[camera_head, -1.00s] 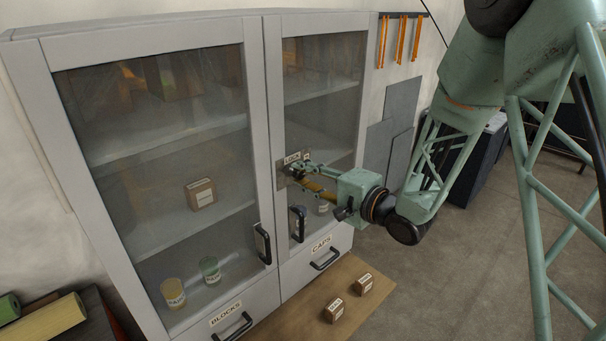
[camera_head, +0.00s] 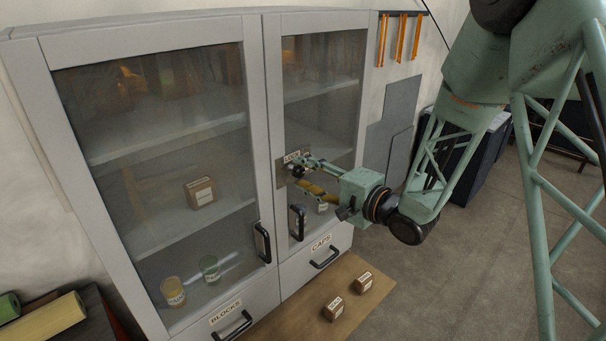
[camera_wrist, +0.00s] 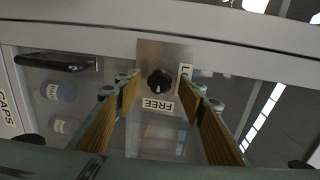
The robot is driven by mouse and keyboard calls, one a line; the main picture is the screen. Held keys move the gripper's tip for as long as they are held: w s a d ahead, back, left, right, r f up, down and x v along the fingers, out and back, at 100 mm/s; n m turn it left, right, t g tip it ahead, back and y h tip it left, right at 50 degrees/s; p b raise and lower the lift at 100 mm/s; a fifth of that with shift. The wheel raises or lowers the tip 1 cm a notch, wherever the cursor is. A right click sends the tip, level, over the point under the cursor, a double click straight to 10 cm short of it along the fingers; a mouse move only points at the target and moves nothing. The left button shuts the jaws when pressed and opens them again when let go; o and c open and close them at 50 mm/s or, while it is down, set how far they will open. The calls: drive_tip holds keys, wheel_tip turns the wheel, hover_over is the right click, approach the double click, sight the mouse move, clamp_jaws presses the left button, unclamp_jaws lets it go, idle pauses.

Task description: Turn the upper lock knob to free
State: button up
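The black lock knob (camera_wrist: 160,82) sits on a metal plate (camera_wrist: 151,53) between the open fingers of my gripper (camera_wrist: 158,92) in the wrist view. The plate carries a FREE label (camera_wrist: 158,104) below the knob and a partly hidden LOCK label (camera_wrist: 185,78) to its right. The knob's pale mark seems to face the FREE label, but it is small. In the head view my gripper (camera_head: 306,176) is at the plate on the right glass door (camera_head: 318,105), one finger above the other. The fingers stand clear of the knob in the wrist view.
The cabinet's door handles (camera_head: 297,222) and (camera_head: 262,243) are below the plate. Drawers labelled BLOCKS and CAPS have black handles (camera_head: 324,258). Two small boxes (camera_head: 334,308) and (camera_head: 362,283) lie on a brown mat (camera_head: 300,322). Open floor is at right.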

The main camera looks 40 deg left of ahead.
drive_tip(key=s+d+r, duration=0.1)
drive_tip(key=d, duration=1)
drive_tip(key=shift+s+r, duration=0.15)
drive_tip(key=shift+s, duration=0.25)
idle(0.3)
